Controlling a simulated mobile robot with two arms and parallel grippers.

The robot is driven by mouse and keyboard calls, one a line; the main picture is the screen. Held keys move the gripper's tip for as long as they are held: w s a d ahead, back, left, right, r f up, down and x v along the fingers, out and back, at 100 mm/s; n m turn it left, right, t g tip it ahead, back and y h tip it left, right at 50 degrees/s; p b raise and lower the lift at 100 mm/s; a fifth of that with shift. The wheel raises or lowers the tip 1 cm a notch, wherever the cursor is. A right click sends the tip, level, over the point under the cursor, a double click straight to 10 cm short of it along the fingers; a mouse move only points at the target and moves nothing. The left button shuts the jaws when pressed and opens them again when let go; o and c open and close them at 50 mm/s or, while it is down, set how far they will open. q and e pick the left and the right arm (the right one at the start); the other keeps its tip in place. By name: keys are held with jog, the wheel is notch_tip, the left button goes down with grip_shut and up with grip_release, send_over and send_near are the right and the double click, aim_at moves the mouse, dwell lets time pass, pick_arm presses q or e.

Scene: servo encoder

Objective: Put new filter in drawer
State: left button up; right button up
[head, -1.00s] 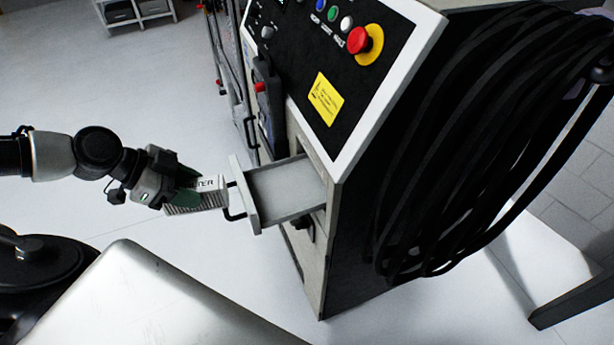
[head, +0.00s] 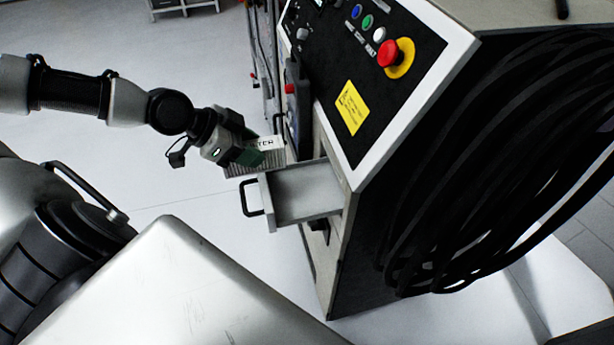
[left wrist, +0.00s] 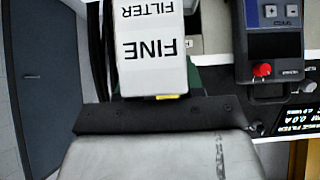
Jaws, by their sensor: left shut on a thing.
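My left gripper (head: 258,157) is shut on the new filter (head: 262,151), a pale box with dark lettering and ribbed sides. In the left wrist view the filter (left wrist: 152,45) reads "FINE FILTER" and fills the upper middle. In the head view the gripper and filter are above and just behind the drawer's front left edge. The open drawer (head: 263,203) juts out of the machine, with a black handle on its front. Its visible inside looks empty. My right gripper is not in view.
The machine's sloped black panel (head: 365,60) has a red emergency button (head: 394,54) and a yellow label (head: 350,108). A handheld control unit (head: 297,105) hangs close beyond the filter. Black cables (head: 500,160) hang on the machine's right side. Floor left of the drawer is clear.

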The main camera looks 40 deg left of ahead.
aim_at(277, 143)
pick_arm(q)
jog(key=w+b, duration=0.1)
jog(key=w+d, duration=0.1)
jog(key=w+d+b, duration=0.1)
jog(key=shift+d+f+b, duration=0.25)
jog(key=shift+b, duration=0.05)
jog(key=shift+w+d+b, duration=0.6)
jog(key=shift+w+d, duration=0.05)
jog(key=shift+d, duration=0.25)
jog(key=w+d, duration=0.2)
jog(key=w, duration=0.1)
jog(key=shift+w+d+r+p, duration=0.15)
jog(key=shift+w+r+p, duration=0.1)
jog(key=shift+r+p, duration=0.15)
notch_tip(277, 143, down, 8)
jog(key=shift+f+p, duration=0.1)
jog(key=shift+p, duration=0.35)
jog(key=shift+c, duration=0.3)
notch_tip(277, 143, down, 3)
jog(key=shift+w+d+p, duration=0.2)
jog(key=shift+p, duration=0.35)
jog(key=shift+w+f, duration=0.1)
jog(key=shift+f, duration=0.25)
